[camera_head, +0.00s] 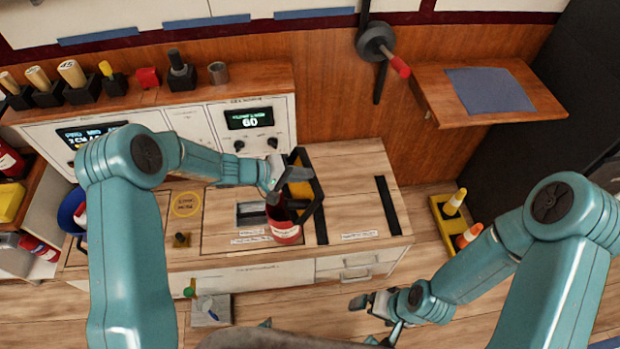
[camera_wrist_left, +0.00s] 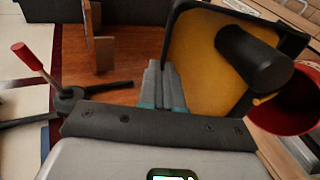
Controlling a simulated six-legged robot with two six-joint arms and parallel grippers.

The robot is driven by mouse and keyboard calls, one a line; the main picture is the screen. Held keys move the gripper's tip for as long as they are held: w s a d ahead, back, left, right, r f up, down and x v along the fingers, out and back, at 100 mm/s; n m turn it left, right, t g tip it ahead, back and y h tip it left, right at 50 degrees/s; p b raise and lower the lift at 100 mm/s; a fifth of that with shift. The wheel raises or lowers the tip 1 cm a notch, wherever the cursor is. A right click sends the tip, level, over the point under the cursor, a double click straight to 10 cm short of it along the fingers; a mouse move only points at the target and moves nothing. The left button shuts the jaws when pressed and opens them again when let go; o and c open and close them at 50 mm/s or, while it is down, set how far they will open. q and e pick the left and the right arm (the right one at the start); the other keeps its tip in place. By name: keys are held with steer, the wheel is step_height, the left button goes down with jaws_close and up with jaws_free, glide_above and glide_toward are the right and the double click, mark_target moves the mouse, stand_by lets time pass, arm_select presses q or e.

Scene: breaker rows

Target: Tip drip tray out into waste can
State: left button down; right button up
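The drip tray (camera_head: 316,183) has a black rim and a yellow inside. It stands steeply tilted over the bench, beside and above the red waste can (camera_head: 285,231). My left gripper (camera_head: 273,192) is at the tray's edge. In the left wrist view the grey fingers (camera_wrist_left: 164,84) are close together at the rim of the tray (camera_wrist_left: 172,28), apparently shut on it. A black cylinder (camera_wrist_left: 254,58) stands out from the yellow face. The can (camera_wrist_left: 290,103) is at the right there, partly hidden by the tray. My right gripper (camera_head: 362,301) is low in front of the bench; its fingers are unclear.
The wooden bench (camera_head: 355,165) has black slots and a grey recess. Panels with displays (camera_head: 249,118) stand behind it. A wall lever with a red handle (camera_head: 398,65) and a shelf (camera_head: 540,92) are to the right. A yellow rack with cones (camera_head: 440,222) stands on the floor.

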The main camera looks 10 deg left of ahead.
arm_select(q)
steer(key=s+a+t+h+b, duration=0.2)
steer(key=a+h+b, duration=0.3)
steer(key=b, duration=0.6)
steer(key=shift+s+a+t, duration=0.3)
steer(key=shift+s+a, duration=0.15)
steer(key=shift+s, duration=0.05)
steer(key=shift+f, duration=0.1)
stand_by(1.7)
